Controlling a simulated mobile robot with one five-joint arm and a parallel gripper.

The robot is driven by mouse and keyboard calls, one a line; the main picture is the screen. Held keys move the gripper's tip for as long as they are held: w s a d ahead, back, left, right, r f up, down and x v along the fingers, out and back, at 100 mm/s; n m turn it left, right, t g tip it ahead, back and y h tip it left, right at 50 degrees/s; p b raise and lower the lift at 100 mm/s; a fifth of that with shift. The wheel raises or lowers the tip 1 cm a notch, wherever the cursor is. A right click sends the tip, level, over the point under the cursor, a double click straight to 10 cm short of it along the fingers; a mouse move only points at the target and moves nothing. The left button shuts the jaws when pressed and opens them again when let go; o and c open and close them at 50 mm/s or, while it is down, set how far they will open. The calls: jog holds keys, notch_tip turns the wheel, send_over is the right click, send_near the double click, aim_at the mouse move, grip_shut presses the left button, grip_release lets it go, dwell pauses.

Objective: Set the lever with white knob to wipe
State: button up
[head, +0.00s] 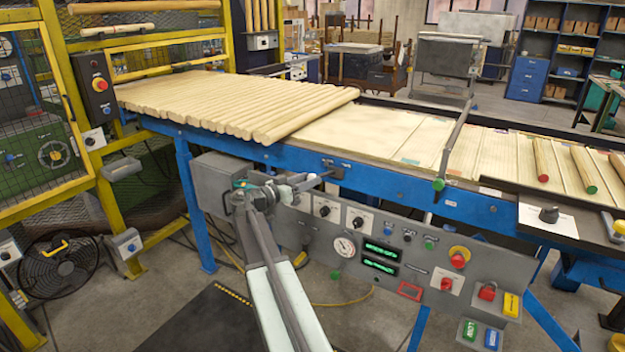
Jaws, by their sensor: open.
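My arm rises from the bottom centre, and my gripper (312,182) points right in front of the control panel (410,232), just below the blue table edge. Its jaws are open, small and pale in this view, with nothing seen between them. I cannot make out a lever with a white knob or a mark reading wipe. My arm and gripper hide part of the panel's left end. Dark rotary switches on white plates (358,220) sit right of my gripper.
Wooden rods (240,98) lie on the blue-framed table (390,182). The panel also bears a gauge (345,246), green displays (380,251) and red buttons (459,257). A yellow guard frame (112,195) and a fan (70,262) stand left. Floor is open below the panel.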

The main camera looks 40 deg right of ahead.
jog(key=shift+s+d, duration=0.1)
jog(key=shift+d, duration=0.85)
grip_shut()
jog(key=shift+r, duration=0.1)
dwell(0.6)
